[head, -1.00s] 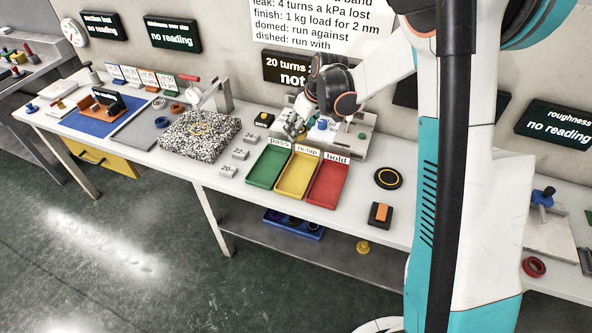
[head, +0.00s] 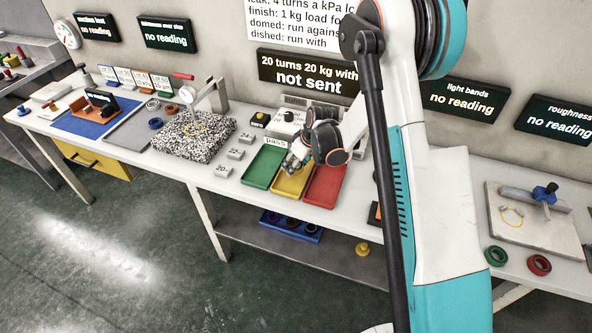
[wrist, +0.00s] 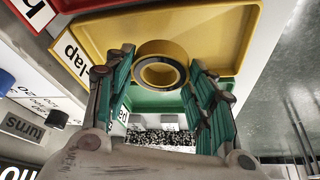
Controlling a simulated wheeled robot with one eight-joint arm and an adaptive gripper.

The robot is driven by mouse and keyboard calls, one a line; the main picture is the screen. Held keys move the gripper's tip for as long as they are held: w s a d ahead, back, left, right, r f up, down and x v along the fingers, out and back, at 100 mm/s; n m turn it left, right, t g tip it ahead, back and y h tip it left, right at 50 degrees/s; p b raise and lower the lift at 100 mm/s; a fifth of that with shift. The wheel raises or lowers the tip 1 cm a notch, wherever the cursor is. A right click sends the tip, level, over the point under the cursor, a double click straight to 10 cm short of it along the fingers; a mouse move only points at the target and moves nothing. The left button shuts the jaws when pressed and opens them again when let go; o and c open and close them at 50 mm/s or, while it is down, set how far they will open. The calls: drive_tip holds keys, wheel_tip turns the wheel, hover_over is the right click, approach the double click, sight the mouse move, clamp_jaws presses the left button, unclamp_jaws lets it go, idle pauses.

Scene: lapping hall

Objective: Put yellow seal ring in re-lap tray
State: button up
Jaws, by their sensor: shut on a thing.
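The yellow seal ring (wrist: 146,72) is held between the fingertips of my gripper (wrist: 160,66) in the wrist view. It has a yellow outer band and a dark inner edge. Behind it lies the yellow re-lap tray (wrist: 222,30), with its label partly showing. In the head view my gripper (head: 289,168) points down over the back part of the yellow tray (head: 288,190), and the ring is too small to make out there. I cannot tell the exact height of the ring above the tray floor.
The green pass tray (head: 262,168) adjoins on the left and the red hold tray (head: 326,186) on the right. Small grey weights (head: 223,171) and a speckled granite block (head: 180,146) stand farther left. My arm hides part of the bench to the right.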

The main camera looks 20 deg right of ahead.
drive_tip(key=shift+f, duration=1.5)
drive_tip(key=shift+f+b, duration=0.1)
drive_tip(key=shift+b, duration=0.25)
drive_tip(key=shift+f, duration=0.1)
drive_tip(key=o, duration=1.2)
drive_tip(key=shift+c, duration=0.2)
